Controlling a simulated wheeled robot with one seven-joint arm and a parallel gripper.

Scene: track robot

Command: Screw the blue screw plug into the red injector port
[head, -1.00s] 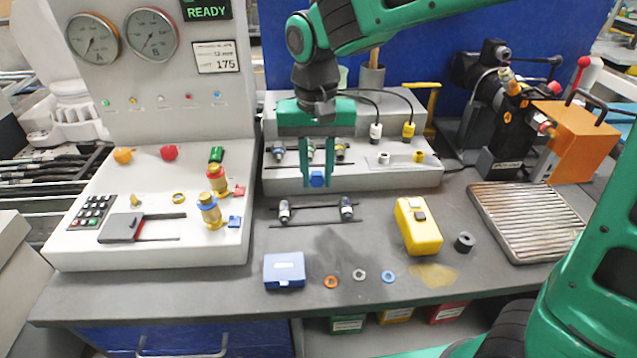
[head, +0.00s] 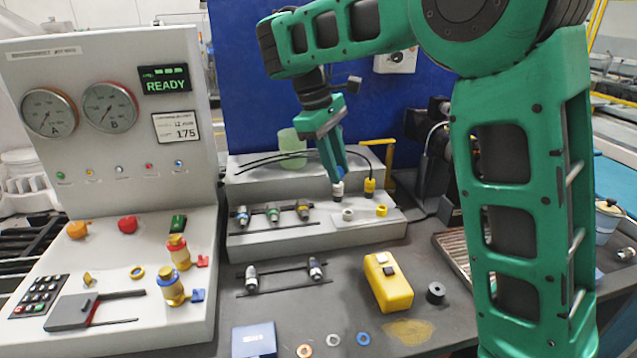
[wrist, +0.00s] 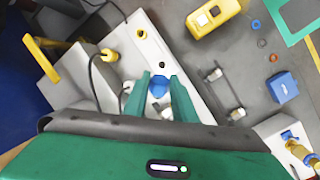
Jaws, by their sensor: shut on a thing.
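The blue screw plug (wrist: 158,86) sits between my fingertips in the wrist view. My gripper (head: 334,168) is shut on it, above the grey stepped block, beside the white cable connector (head: 338,190). In the head view the fingers hide the plug. The red injector port (head: 177,243) is a brass fitting with a red band on the sloped console at left, with a red tag (head: 201,261) beside it. A similar blue-banded brass port (head: 171,290) stands just in front of it. My gripper is well to the right of both ports, apart from them.
Blue, green and yellow-ringed fittings stand on the stepped block (head: 260,243). A rack (head: 284,273) with two fittings, a yellow box (head: 388,285), a black ring (head: 436,292) and a blue box (head: 254,340) are on the bench. Gauges and a READY display (head: 165,80) rise behind the console.

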